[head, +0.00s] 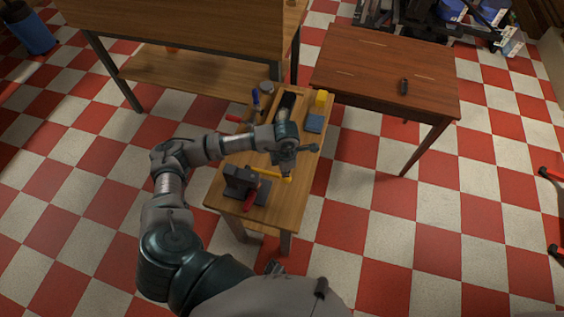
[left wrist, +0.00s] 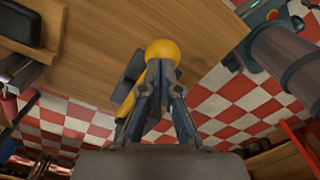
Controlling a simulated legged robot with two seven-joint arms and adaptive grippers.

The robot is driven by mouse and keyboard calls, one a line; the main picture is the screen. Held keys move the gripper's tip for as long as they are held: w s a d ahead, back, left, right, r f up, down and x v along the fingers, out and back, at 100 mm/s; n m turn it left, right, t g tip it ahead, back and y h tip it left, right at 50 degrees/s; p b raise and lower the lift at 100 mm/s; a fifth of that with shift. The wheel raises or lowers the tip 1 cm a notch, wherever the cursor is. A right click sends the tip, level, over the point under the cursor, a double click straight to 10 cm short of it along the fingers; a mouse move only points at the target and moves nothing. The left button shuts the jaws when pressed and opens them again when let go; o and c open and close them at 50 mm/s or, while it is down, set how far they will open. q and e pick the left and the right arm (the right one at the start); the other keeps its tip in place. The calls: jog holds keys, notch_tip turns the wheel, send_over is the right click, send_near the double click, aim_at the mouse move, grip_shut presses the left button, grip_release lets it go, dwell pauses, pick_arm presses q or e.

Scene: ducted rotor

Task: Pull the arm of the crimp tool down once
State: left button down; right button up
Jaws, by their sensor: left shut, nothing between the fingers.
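The crimp tool (head: 241,183) is a dark block-like press on the near part of the small wooden bench. Its yellow arm (head: 267,173) sticks out to the right, roughly level, and ends in a round yellow knob. My left gripper (head: 287,173) is over the knob end of this arm, pointing down, shut and empty. In the left wrist view the yellow knob (left wrist: 162,50) shows just beyond the closed fingertips (left wrist: 160,72), which partly cover the arm. I cannot tell whether the fingers touch the knob. My right gripper is not in view.
The small bench (head: 311,180) also carries a blue box (head: 314,123), a yellow block (head: 321,99), a black item and hand tools at the far end. A red-brown table (head: 375,65) stands behind right, a larger workbench (head: 190,82) behind left.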

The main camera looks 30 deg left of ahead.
pick_arm(q)
jog(key=shift+f+b, duration=0.6)
jog(key=shift+f, duration=0.35)
jog(key=shift+f+b, duration=0.55)
jog(key=shift+s+a+r+p, duration=0.15)
jog(key=shift+r+p, duration=0.4)
jog(key=shift+r, duration=0.35)
jog(key=shift+w+a+r+p, duration=0.1)
jog(key=shift+a+r+p, duration=0.1)
jog(key=shift+r+p, duration=0.5)
jog(key=shift+s+a+r+p, duration=0.15)
jog(key=shift+r+p, duration=0.25)
jog(key=shift+r, duration=0.65)
notch_tip(320, 180, up, 8)
jog(key=a+p, duration=0.1)
jog(key=p, duration=0.3)
jog(key=shift+a+p, duration=0.3)
jog(key=shift+s, duration=0.1)
